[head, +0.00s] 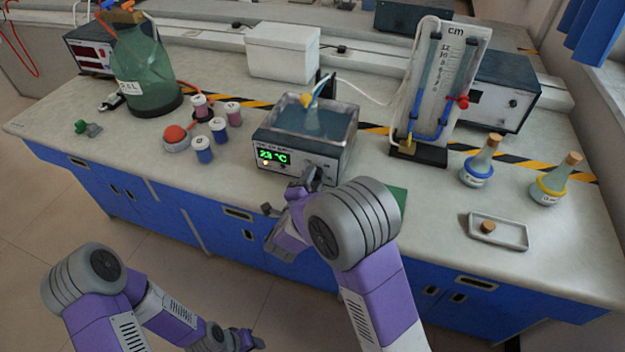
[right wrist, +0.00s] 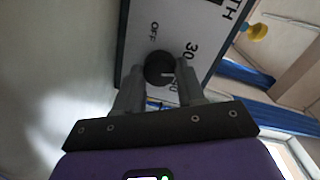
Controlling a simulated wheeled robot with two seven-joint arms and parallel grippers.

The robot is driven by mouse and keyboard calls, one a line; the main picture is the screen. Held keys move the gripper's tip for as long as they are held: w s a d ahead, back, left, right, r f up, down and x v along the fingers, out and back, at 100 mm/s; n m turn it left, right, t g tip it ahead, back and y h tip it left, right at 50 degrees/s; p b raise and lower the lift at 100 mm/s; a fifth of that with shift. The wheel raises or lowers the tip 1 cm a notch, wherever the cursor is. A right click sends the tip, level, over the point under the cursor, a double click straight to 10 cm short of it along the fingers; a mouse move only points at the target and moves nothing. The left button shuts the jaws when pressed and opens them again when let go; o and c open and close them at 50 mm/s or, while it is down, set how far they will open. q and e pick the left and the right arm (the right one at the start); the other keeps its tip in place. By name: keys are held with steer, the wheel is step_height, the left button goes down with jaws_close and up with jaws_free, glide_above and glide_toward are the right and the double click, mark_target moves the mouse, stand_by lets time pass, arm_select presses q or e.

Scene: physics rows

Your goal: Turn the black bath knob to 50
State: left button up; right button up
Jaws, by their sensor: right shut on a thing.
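The water bath (head: 262,135) stands on the bench, and its green display (head: 273,157) reads about 23 °C. In the right wrist view the black knob (right wrist: 160,67) sits on its pale front panel (right wrist: 205,25), between my right fingertips. The labels OFF and 30 are readable; another number beside a finger is partly hidden. My right gripper (head: 310,178) is at the panel, shut on the knob (right wrist: 160,75). My left gripper (head: 247,340) hangs low in front of the bench, away from the bath; its jaw opening is unclear.
A green bottle (head: 145,70) and several small spools (head: 202,150) stand left of the bath. A tube gauge board (head: 465,55), two stoppered flasks (head: 478,168) and a small tray (head: 510,234) are to the right. A white box (head: 283,52) is behind.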

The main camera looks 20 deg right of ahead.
steer(key=m, duration=0.5)
steer(key=shift+f+t, duration=0.1)
steer(key=shift+t, duration=0.2)
steer(key=m, duration=0.6)
steer(key=shift+d+f, duration=0.1)
steer(key=m+t, duration=0.1)
steer(key=m, duration=0.4)
steer(key=shift+m, duration=0.3)
steer(key=m, duration=0.5)
steer(key=shift+m, duration=0.3)
steer(key=o, duration=1)
steer(key=shift+o, duration=0.2)
steer(key=v, duration=0.7)
steer(key=shift+s+a+f+p, duration=0.1)
steer(key=shift+s+a+p, duration=0.15)
steer(key=shift+s+p, duration=0.05)
